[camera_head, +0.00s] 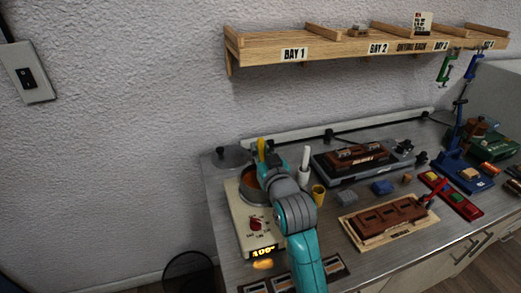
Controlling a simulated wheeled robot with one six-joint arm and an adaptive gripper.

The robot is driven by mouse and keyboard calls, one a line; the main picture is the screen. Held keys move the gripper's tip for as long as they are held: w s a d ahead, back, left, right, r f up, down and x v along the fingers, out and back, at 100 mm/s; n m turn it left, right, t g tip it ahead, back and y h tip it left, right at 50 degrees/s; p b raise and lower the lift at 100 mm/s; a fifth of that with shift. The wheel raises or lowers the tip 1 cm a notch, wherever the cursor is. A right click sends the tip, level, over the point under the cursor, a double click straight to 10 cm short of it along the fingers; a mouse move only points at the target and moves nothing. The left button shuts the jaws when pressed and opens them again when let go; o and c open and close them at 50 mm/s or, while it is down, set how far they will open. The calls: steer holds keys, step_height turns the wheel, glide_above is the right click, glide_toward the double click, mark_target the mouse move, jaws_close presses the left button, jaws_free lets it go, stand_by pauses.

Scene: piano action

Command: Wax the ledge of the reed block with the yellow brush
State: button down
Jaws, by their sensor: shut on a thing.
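The yellow brush (261,145) stands up above the pot (248,190) on the left of the bench. My gripper (267,160) is at the brush and shut on it, though my own arm hides most of the fingers. The brush's lower end is hidden, so I cannot tell whether it touches the pot's contents. A long brown block with recesses (385,216) lies on a pale wooden board at the front right. Another brown block (358,154) sits on a grey tray further back. I cannot tell which is the reed block, and its ledge is not clear.
The pot sits on a cream heater (252,225) with a lit display. A yellow cup (318,194), a white bottle (305,162) and blue blocks (382,187) stand mid-bench. Red clamps (450,197) and a blue stand (465,172) are right. A shelf (340,46) overhangs the back.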

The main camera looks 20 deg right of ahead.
mark_target(260, 139)
steer(key=shift+f, duration=0.55)
stand_by(1.1)
steer(key=shift+r, duration=3.55)
steer(key=shift+s+a, duration=0.1)
